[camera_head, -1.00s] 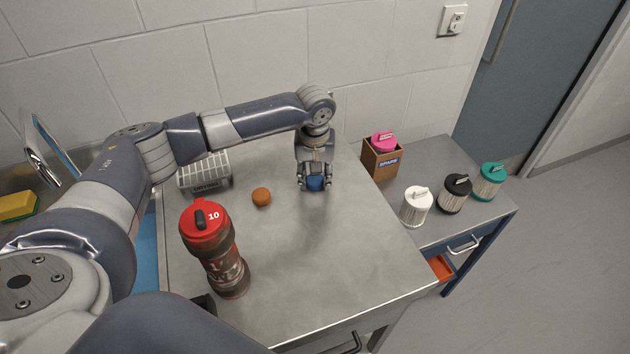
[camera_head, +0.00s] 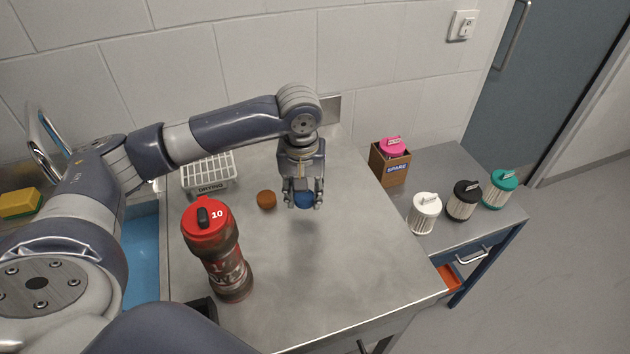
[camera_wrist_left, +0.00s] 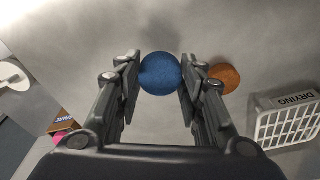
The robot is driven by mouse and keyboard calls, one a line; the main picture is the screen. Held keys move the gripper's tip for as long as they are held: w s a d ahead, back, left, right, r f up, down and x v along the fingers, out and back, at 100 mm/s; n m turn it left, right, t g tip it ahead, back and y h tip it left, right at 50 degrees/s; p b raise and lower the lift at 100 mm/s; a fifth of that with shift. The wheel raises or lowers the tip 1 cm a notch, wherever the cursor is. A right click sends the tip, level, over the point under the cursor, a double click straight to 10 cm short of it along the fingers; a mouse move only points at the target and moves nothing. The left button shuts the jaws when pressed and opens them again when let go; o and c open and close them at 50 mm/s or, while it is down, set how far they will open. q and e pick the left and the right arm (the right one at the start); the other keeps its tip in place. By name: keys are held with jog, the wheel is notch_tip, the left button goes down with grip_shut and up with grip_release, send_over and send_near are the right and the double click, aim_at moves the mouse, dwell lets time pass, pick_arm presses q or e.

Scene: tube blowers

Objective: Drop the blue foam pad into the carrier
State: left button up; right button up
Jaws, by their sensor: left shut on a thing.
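The blue foam pad (camera_head: 304,199) is a small round blue piece. It also shows in the left wrist view (camera_wrist_left: 160,74), held between two fingers. My left gripper (camera_head: 303,200) is shut on it and holds it above the steel counter, with a faint shadow below. I cannot tell for sure which thing is the carrier. A red-capped dark bottle-like container (camera_head: 217,250), marked 10, stands upright on the counter, left of and nearer than the gripper. My right gripper is not in view.
An orange-brown round pad (camera_head: 266,200) lies on the counter left of the gripper. A white DRYING basket (camera_head: 209,175) stands behind it. On the side table are a SPARE box (camera_head: 390,164) and white (camera_head: 424,213), black (camera_head: 462,201) and teal (camera_head: 499,189) filters. The counter's right front is clear.

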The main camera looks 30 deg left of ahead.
pick_arm(q)
jog(key=s, duration=0.7)
jog(key=shift+d+r+b, duration=0.25)
jog(key=shift+r+b, duration=0.1)
